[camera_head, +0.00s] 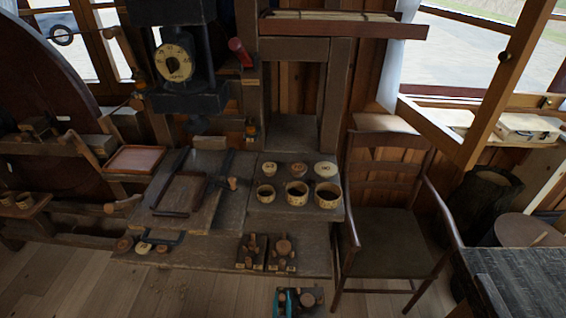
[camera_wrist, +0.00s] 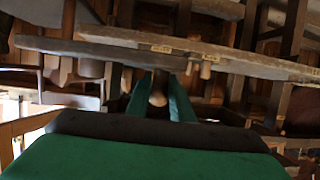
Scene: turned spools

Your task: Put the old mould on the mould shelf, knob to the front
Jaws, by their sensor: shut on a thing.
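My gripper (camera_head: 291,299), with teal fingers, is at the bottom edge of the head view, in front of the bench. It is shut on a dark block with a round brown knob (camera_head: 309,299), which looks like the old mould. In the wrist view my gripper's green fingers (camera_wrist: 158,88) have a rounded wooden knob (camera_wrist: 157,98) between them; the rest of the held thing is mostly hidden. Two similar dark blocks with wooden knobs, a left one (camera_head: 252,248) and a right one (camera_head: 282,251), stand side by side on the low front board. I cannot tell for certain which board is the mould shelf.
The low front board (camera_head: 205,256) has bare room left and right of the two blocks. Round cups (camera_head: 297,195) and lids stand on the bench behind. A wooden chair (camera_head: 395,235) stands to the right. A dark table (camera_head: 525,285) is at the lower right.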

